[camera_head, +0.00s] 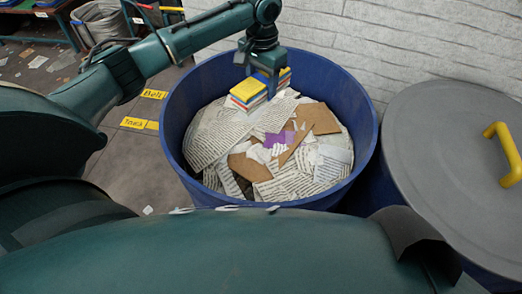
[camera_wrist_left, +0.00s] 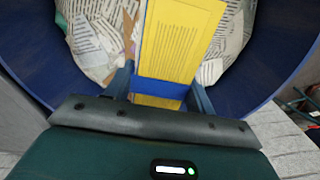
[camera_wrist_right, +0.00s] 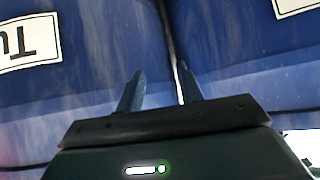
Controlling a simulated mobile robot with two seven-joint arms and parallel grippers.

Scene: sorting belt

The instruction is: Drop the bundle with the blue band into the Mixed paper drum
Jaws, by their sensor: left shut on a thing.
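The bundle with the blue band (camera_head: 248,91) has a yellow top and hangs inside the blue drum (camera_head: 172,130), over the paper near its far side. In the left wrist view the yellow bundle (camera_wrist_left: 182,40) has a blue band (camera_wrist_left: 160,88) across it near the fingers. My left gripper (camera_head: 264,82) is shut on the bundle, which also shows between its fingers in the left wrist view (camera_wrist_left: 160,85). My right gripper (camera_wrist_right: 158,90) is open and empty, in front of blue surfaces with white labels. The drum's own label is not visible in the head view.
Loose printed paper and brown card (camera_head: 318,118) fill the drum's bottom. A drum with a grey lid (camera_head: 440,130) and yellow handle (camera_head: 502,150) stands at right. A white brick wall (camera_head: 380,40) is behind. Yellow floor labels (camera_head: 153,94) lie at left.

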